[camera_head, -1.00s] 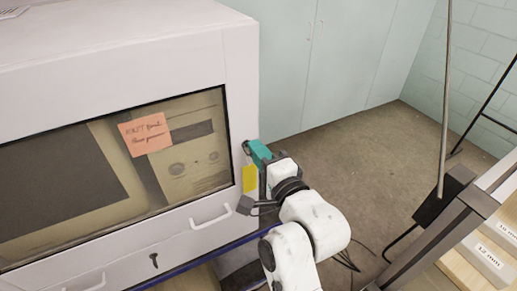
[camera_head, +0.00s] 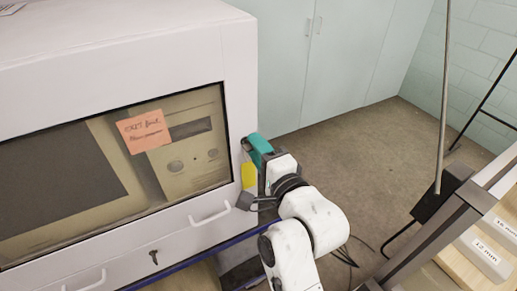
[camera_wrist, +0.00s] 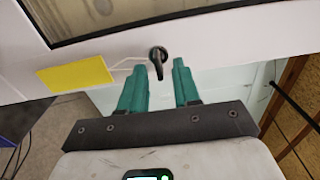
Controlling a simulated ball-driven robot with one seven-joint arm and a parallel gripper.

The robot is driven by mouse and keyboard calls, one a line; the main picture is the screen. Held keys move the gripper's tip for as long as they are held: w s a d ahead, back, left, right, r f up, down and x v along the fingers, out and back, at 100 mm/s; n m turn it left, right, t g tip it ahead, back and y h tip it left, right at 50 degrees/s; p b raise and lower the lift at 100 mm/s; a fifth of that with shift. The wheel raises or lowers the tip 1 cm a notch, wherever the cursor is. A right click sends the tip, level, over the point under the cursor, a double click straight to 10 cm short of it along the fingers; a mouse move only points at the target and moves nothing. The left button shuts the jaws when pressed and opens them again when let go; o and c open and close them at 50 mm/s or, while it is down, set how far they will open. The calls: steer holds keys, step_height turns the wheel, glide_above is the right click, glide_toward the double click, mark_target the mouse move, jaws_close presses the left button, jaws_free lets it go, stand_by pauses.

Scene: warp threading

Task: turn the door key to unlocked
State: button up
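The door key (camera_wrist: 157,58) is small and black, set in the pale right-hand frame of the machine door (camera_head: 240,105). In the head view it is mostly hidden by my gripper. My gripper (camera_wrist: 160,66) has teal fingers, spread apart with a gap between them. In the wrist view the key shows in line with this gap, at the fingertips. I cannot tell whether a finger touches it. In the head view my gripper (camera_head: 250,144) is at the right edge of the door, above a yellow label (camera_head: 249,176).
A second dark key (camera_head: 153,257) is in the lower panel beside a white handle (camera_head: 210,215). An orange note (camera_head: 144,131) is on the window. A metal-framed rack (camera_head: 430,240) stands at right. The floor (camera_head: 350,140) behind my arm is mostly clear.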

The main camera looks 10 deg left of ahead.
steer(key=shift+s, duration=0.1)
steer(key=b+v, duration=0.2)
steer(key=v, duration=0.8)
steer(key=shift+s+d, duration=0.25)
steer(key=s+d+f+n+g+h, duration=0.3)
steer(key=s+d+f+h, duration=0.1)
steer(key=d+f, duration=0.5)
steer(key=s+d+f+n+g+h, duration=0.35)
steer(key=d+f, duration=0.45)
steer(key=f, duration=0.3)
steer(key=s+d+f+n+g+h, duration=0.1)
steer(key=s+d+f+n+g, duration=0.1)
steer(key=s, duration=0.7)
steer(key=s+d+f+n+g+h, duration=0.1)
steer(key=s+d+f+g, duration=0.4)
steer(key=s, duration=0.5)
steer(key=shift+d+f+n+h, duration=0.35)
steer(key=shift+d+f+n, duration=0.3)
steer(key=shift+d+f, duration=0.4)
steer(key=shift+o, duration=0.4)
steer(key=shift+g, duration=0.25)
